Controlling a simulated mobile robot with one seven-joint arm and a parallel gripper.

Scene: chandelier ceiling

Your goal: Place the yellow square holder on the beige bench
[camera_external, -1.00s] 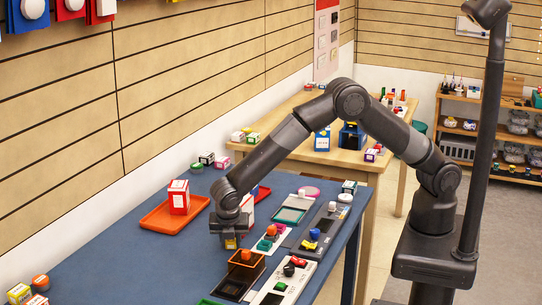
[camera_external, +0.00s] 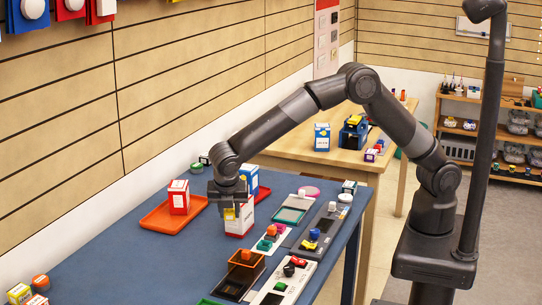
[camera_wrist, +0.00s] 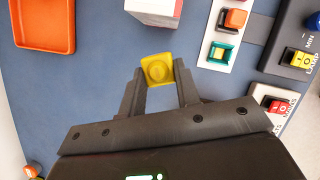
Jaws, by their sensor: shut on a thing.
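My gripper (camera_external: 228,208) is shut on the yellow square holder (camera_wrist: 158,70), which sits between the fingertips in the wrist view. In the external view only a small part of the holder (camera_external: 229,214) shows below the fingers. The gripper is over the blue table (camera_external: 130,259), in front of a white and red box. The beige bench (camera_external: 283,148) stands behind the blue table, and its top is partly covered by my arm.
An orange tray (camera_external: 157,217) holds a red and white box (camera_external: 179,197). The white and red box (camera_external: 241,222) stands close to the gripper. Several devices and an orange holder (camera_external: 246,258) lie at right. The bench carries blue boxes (camera_external: 322,137); its front left top looks clear.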

